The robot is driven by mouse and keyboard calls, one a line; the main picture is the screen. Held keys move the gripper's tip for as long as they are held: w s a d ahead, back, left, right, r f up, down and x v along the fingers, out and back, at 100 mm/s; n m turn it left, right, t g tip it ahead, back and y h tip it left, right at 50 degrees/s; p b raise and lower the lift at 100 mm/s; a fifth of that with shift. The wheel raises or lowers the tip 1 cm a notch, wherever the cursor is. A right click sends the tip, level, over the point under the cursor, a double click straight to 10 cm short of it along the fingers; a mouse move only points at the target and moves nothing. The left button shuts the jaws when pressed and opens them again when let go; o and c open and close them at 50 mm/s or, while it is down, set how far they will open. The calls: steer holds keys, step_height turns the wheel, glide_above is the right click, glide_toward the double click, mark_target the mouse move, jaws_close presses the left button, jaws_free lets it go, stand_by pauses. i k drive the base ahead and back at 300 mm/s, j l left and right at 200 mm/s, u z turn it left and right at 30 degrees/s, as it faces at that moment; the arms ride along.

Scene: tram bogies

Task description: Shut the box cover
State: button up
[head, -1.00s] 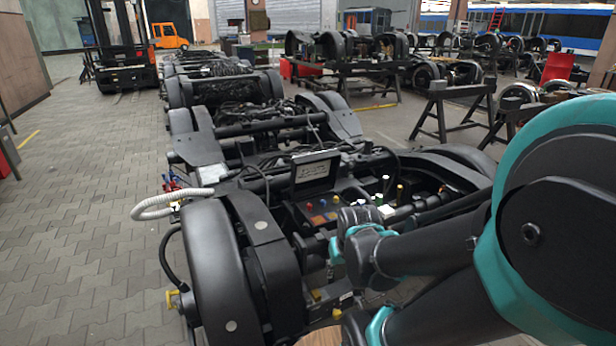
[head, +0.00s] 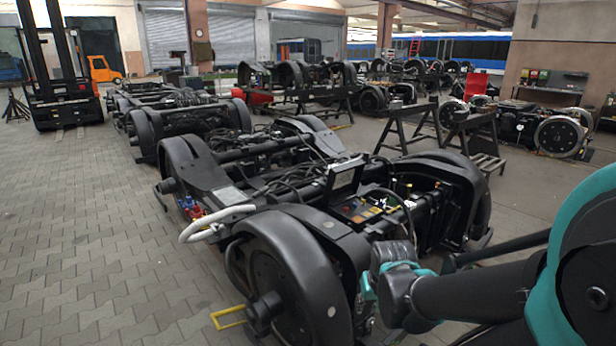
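The box (head: 366,210) sits on the near tram bogie, with coloured buttons or knobs on its top panel. Its cover (head: 346,174) stands raised at the back left of the box, so the box is open. My arm reaches in from the right. My gripper (head: 368,288) is at the arm's far end, in front of and below the box in the picture, apart from the cover. Its fingers are small and partly hidden by the wrist, so their opening does not show.
The near bogie's black wheel cover (head: 290,255) and white hose (head: 215,222) lie left of my gripper. Black trestles (head: 415,130) stand behind right. The paved floor at left is clear.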

mark_target(344, 180)
steer(key=j+z, duration=0.15)
steer(key=j, duration=0.4)
steer(key=j+z, duration=0.2)
steer(key=j, duration=0.3)
steer(key=k+j+z, duration=0.15)
steer(key=j, duration=0.35)
steer(key=i+j+z, duration=0.2)
steer(key=j, duration=0.6)
steer(key=i+j+z, duration=0.1)
steer(key=j+z, duration=0.15)
steer(key=j, duration=0.55)
steer(key=j+z, duration=0.2)
steer(key=j, duration=0.6)
steer(key=i+j+z, duration=0.2)
steer(key=j, duration=0.5)
steer(key=i+j+z, duration=0.2)
steer(key=j, duration=0.45)
steer(key=j+z, duration=0.2)
steer(key=j, duration=0.5)
